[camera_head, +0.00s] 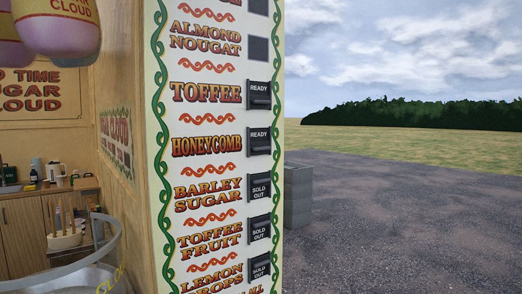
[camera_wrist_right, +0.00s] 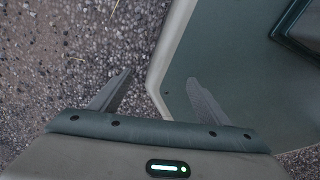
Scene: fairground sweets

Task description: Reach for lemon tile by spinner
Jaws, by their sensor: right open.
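A tall sweet-price board (camera_head: 207,150) fills the middle of the head view. Black tiles hang down its right edge. The tile beside the lemon drops line (camera_head: 261,268) reads "SOLD OUT" and sits near the bottom of the view. A rounded metal rim (camera_head: 108,238), perhaps the spinner's bowl, shows at the lower left, cut off by the frame. No tile shows beside it. My right gripper (camera_wrist_right: 158,92) is in the right wrist view, open and empty, its two fingers apart above gravel and a grey-green surface. Neither gripper shows in the head view.
A wooden counter (camera_head: 25,215) with bottles and a kettle stands inside the stall at left. Pink sugar-cloud bags (camera_head: 68,28) hang at the top left. A grey bin (camera_head: 297,196) stands behind the board. Open gravel ground (camera_head: 420,220) lies to the right.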

